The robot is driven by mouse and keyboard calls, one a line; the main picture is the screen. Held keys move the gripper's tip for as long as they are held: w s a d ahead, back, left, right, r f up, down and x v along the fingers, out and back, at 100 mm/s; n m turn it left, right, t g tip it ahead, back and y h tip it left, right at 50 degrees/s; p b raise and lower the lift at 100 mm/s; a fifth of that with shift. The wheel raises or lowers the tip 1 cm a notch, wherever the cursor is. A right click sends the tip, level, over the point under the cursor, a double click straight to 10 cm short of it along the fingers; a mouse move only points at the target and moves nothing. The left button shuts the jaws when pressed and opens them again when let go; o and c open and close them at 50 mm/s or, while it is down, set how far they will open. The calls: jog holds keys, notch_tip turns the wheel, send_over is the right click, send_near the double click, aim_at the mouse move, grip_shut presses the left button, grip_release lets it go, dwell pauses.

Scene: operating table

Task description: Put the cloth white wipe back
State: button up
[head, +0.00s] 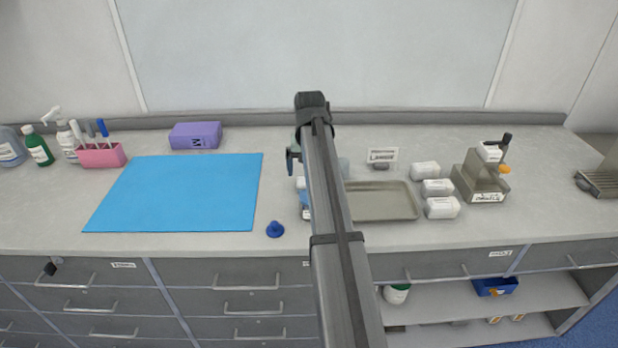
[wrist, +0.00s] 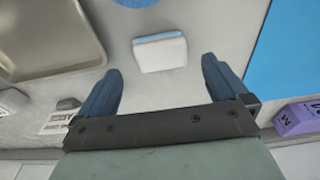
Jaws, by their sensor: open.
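A folded white cloth wipe (wrist: 160,53) with a pale blue edge lies flat on the counter in the wrist view. My gripper (wrist: 161,66) is open and empty. Its two blue fingers are spread wide, with the wipe ahead of and between their tips, and I see no contact. In the head view my arm hides most of the gripper and the wipe's surroundings.
The grey tray (head: 382,216) lies right of my arm, with white packs (head: 442,208) beyond it. A label stand (head: 382,156) is behind the tray.

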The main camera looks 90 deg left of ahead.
notch_tip(320, 180, up, 6)
jog(key=d, duration=0.1)
jog(key=shift+r, duration=0.15)
